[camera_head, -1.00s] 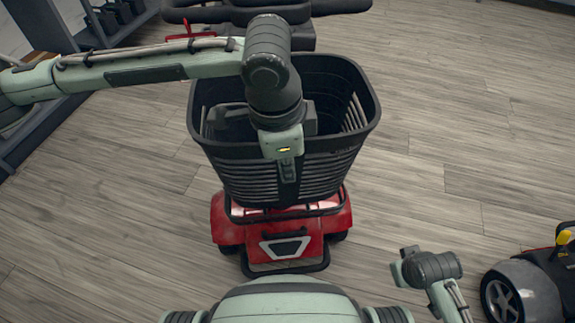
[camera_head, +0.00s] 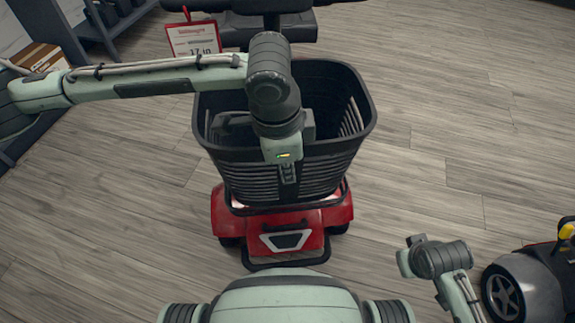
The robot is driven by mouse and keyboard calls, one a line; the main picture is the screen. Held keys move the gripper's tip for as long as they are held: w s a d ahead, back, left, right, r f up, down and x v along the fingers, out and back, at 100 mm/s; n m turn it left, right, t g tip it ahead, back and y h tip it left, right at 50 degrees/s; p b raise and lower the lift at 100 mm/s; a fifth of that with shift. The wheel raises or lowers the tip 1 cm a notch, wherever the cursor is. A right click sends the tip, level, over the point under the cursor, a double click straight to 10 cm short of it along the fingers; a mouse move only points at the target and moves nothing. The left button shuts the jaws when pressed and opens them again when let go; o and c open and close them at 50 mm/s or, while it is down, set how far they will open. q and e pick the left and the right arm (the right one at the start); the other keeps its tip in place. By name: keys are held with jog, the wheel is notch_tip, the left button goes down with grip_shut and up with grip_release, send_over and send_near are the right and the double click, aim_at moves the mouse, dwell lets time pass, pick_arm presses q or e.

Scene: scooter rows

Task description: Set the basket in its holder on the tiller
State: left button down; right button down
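A black basket (camera_head: 350,95) with slotted walls and an open top is upright above the red front of a scooter (camera_head: 330,215). My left arm comes in from the left and points down at it. My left gripper (camera_head: 288,172) is at the middle of the basket's near rim and appears shut on it. Part of the fingers is hidden by the wrist. The scooter's black handlebar and tiller top (camera_head: 265,28) show behind the basket. The holder is hidden behind the basket. My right gripper (camera_head: 412,250) is low at the right, away from the basket; its fingers cannot be made out.
A red-edged price sign (camera_head: 193,38) stands behind the basket's left side. A second scooter (camera_head: 525,290) is at the lower right edge. A shelf and a cardboard box (camera_head: 38,58) are at the upper left. The wooden floor (camera_head: 470,130) to the right is clear.

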pick_arm(q)
jog(key=c, duration=1.7)
grip_release()
jog(key=shift+o, duration=0.3)
